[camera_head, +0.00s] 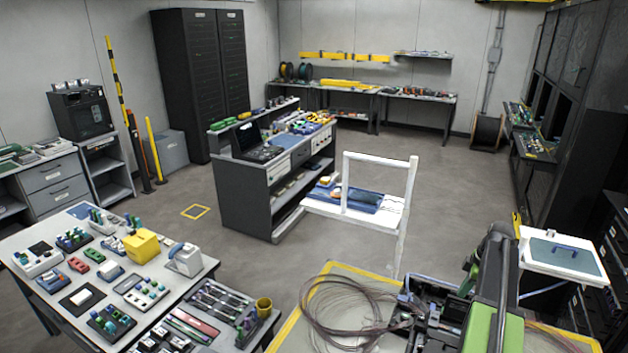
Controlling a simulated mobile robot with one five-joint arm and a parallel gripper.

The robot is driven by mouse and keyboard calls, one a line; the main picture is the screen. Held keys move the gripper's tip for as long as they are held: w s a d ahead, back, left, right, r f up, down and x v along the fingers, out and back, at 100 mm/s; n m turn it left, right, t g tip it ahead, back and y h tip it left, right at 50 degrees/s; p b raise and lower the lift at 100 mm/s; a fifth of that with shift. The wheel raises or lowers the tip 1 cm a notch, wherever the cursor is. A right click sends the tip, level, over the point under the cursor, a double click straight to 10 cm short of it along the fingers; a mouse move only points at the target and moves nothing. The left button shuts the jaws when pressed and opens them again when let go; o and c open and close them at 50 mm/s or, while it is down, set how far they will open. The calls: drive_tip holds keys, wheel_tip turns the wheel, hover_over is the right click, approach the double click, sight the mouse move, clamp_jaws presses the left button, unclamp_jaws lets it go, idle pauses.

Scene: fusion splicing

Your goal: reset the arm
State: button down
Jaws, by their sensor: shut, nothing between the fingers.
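A black and green jointed structure (490,317) rises from the bottom edge at the right. It looks like part of my arm, but I cannot be sure. No gripper fingers can be made out in this view; the gripper is hidden or out of the picture.
A yellow-edged table (337,270) at bottom right bears a loose coil of thin fibre (335,312), beside the black and green structure. A table with several small devices (30,235) stands at left. A white-framed stand (401,232) and dark workbench (243,200) stand mid-room, with open floor around.

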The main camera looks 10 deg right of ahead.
drive_tip(key=w+a+f+n+b, duration=0.1)
drive_tip(key=w+a+f+b, duration=0.15)
drive_tip(key=a, duration=0.65)
drive_tip(key=w+a+f+n+b, duration=0.2)
drive_tip(key=w+a+f, duration=0.15)
drive_tip(key=a, duration=0.45)
drive_tip(key=w+a+f+n+b, duration=0.1)
drive_tip(key=w+a+f+b, duration=0.15)
drive_tip(key=a, duration=0.65)
drive_tip(key=s+a+f+m+b, duration=0.1)
drive_tip(key=s+a+m, duration=0.2)
drive_tip(key=a, duration=0.4)
drive_tip(key=s+a+f+m+g+h+b, duration=0.1)
drive_tip(key=s+a+f+m+b, duration=0.1)
drive_tip(key=a+m, duration=0.4)
drive_tip(key=s+a+f+m+b, duration=0.1)
drive_tip(key=s+a+m+b, duration=0.1)
drive_tip(key=s+a+m, duration=0.3)
drive_tip(key=a, duration=0.3)
drive_tip(key=shift+f+h, duration=0.4)
